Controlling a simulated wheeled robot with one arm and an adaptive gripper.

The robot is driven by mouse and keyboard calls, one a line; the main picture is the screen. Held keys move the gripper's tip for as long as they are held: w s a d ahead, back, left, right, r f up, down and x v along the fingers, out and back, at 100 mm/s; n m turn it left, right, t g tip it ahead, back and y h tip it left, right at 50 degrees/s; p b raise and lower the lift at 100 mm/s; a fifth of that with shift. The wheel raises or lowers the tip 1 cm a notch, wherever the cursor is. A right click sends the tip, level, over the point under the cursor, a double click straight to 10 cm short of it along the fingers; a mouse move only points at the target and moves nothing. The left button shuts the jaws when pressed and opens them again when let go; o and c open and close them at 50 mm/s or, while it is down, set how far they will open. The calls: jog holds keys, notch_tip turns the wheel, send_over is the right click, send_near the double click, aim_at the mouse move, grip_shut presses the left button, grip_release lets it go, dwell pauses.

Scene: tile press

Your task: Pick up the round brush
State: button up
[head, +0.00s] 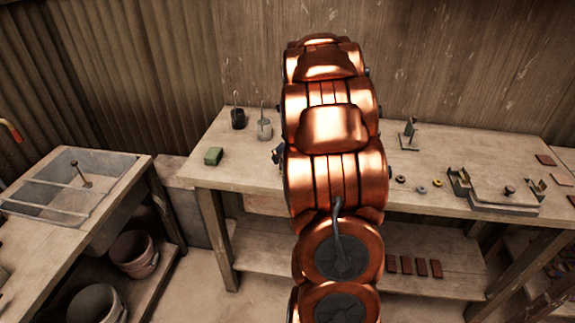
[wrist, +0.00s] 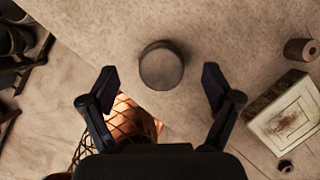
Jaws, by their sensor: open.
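A round, dark grey-brown object (wrist: 162,66), which looks like the round brush, stands on the worktable in the wrist view. I see it from above, so its bristles and full height do not show. My gripper (wrist: 159,75) is open, with one finger on each side of the object and a clear gap to both. The fingers do not touch it, and I cannot tell how high they are above the table. In the head view my copper arm covers the middle of the worktable (head: 460,147), and I cannot make out the brush there.
In the wrist view a brown spool-like piece (wrist: 300,51) and a box with a patterned face (wrist: 288,117) lie to the right. A press (head: 503,200) stands at right.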

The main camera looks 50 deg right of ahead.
jog(key=shift+p+x, duration=0.8)
jog(key=shift+x, duration=1.75)
jog(key=shift+s+d, duration=0.1)
jog(key=shift+s, duration=0.1)
jog(key=c, duration=1.4)
jog(key=shift+r+b, duration=0.65)
jog(key=shift+r, duration=1.15)
jog(key=s+a+r+b, duration=0.1)
jog(key=s+a+b, duration=0.2)
jog(key=s+a, duration=0.6)
jog(key=s, duration=0.3)
jog(key=shift+s+a+r+b, duration=0.2)
jog(key=shift+s+a+b, duration=0.1)
jog(key=shift+s+b, duration=0.1)
jog(key=shift+w, duration=0.1)
